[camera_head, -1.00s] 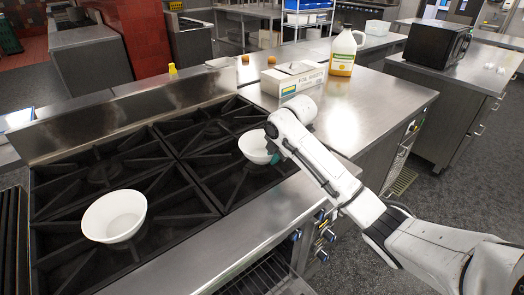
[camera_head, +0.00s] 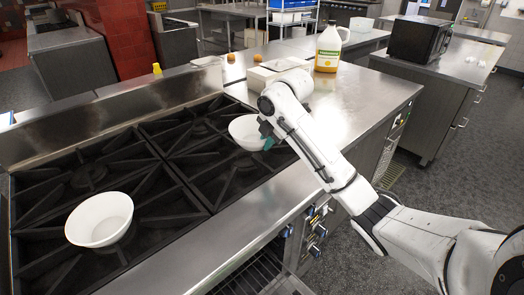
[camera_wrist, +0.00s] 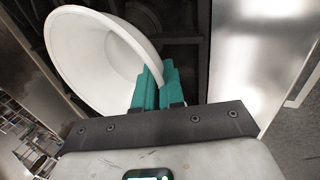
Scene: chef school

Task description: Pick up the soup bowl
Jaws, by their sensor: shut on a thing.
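A white soup bowl (camera_head: 245,130) is at the far right burner of the black stove, seemingly just above the grates. My gripper (camera_head: 267,139) is at its right side, with teal fingers pinching the rim. In the wrist view the same bowl (camera_wrist: 85,58) fills the upper left, and the teal fingertips of my gripper (camera_wrist: 154,82) are shut on its rim. The gap under the bowl is hard to judge. A second white bowl (camera_head: 100,218) sits on the near left grates, away from my gripper.
The black stove grates (camera_head: 165,190) lie under both bowls. A steel counter (camera_head: 350,100) to the right is mostly clear. A black microwave (camera_head: 420,40) stands on another counter.

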